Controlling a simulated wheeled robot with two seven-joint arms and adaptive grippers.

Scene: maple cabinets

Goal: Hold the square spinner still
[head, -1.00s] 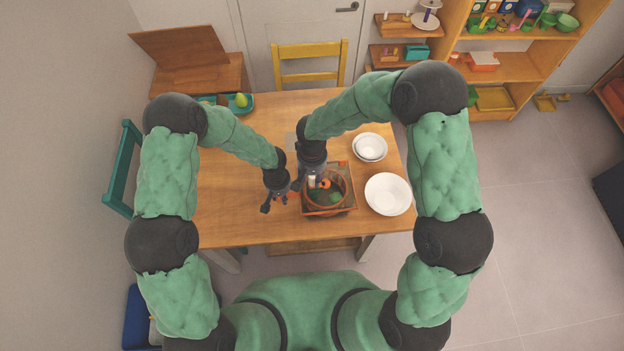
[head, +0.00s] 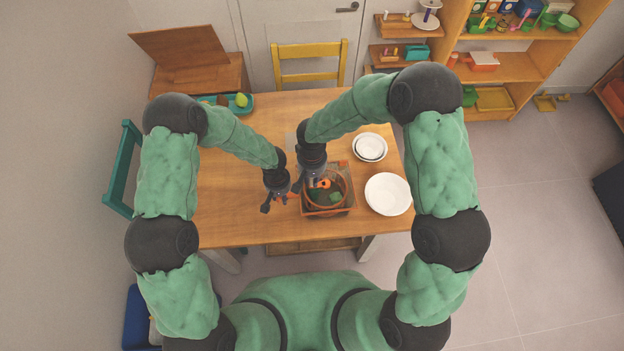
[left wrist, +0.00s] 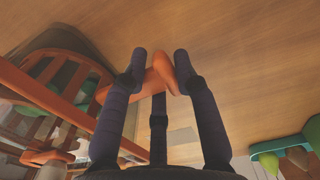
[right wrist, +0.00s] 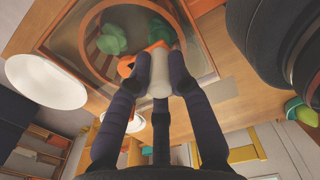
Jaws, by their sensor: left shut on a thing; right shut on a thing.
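The square spinner (head: 328,211) is an orange-brown square frame with a round barred part inside, near the table's front. Green pieces (right wrist: 112,38) and an orange piece (right wrist: 127,66) show within it. I cannot tell how the cylinder joins the spinner.
A teal tray (head: 240,103) lies at the table's back left. The wooden table (head: 230,205) is clear at the left. A yellow chair (head: 310,62) stands behind.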

